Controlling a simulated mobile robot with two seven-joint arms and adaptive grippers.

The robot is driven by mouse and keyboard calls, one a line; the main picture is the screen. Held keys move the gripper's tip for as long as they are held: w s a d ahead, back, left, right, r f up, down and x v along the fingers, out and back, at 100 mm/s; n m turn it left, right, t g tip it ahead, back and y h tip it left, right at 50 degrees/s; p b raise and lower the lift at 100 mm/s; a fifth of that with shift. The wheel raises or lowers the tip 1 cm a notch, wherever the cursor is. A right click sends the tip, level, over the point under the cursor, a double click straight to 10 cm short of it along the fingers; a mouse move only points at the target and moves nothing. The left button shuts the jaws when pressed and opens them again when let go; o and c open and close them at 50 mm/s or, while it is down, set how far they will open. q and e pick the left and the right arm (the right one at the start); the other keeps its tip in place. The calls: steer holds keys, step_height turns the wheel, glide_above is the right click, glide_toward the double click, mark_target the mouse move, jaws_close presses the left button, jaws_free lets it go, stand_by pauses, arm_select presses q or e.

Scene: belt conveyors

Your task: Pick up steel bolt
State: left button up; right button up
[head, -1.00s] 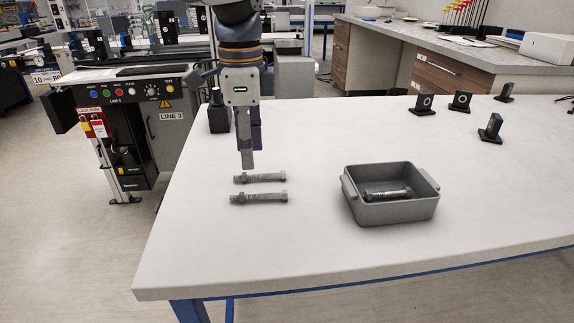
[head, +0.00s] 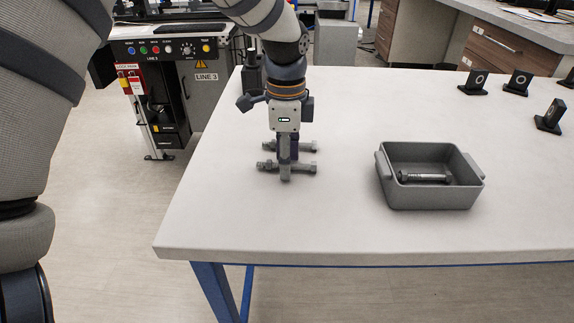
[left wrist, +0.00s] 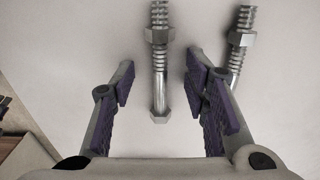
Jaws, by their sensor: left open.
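Two grey steel bolts with nuts lie side by side on the white table, the near bolt (head: 308,169) and the far bolt (head: 308,145). My left gripper (head: 286,172) points down over them and hides their middles in the head view. In the left wrist view the gripper (left wrist: 160,85) is open. The near bolt (left wrist: 159,75) lies between its fingers, with clear gaps on both sides. The far bolt (left wrist: 239,45) lies outside the right-hand finger, which partly covers it. A third bolt (head: 425,178) lies in the grey bin (head: 430,198). My right gripper is not in view.
The grey bin stands to the right of the two bolts. Black bracket-like parts (head: 518,83) stand at the table's back right. A dark block (head: 252,78) sits near the back left edge. The table front is clear.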

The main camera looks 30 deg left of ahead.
arm_select(q)
jaws_close()
steer(key=shift+r, duration=0.1)
